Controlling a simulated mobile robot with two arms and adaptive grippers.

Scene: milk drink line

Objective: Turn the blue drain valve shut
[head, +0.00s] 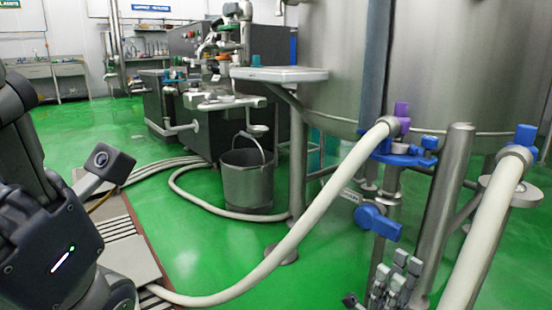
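The blue drain valve (378,222) is at right of centre in the head view, low on the steel pipework under the big tank. A gap shows between the fingertips and the handle in the picture. How far apart the fingers stand is unclear. My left arm fills the left edge; its fingers are not visible.
White hoses (318,212) run from a purple-handled valve (401,117) and a blue-handled fitting (525,136). A steel post (447,200) stands right of the drain valve. A grey bucket (247,185) stands left on the green floor.

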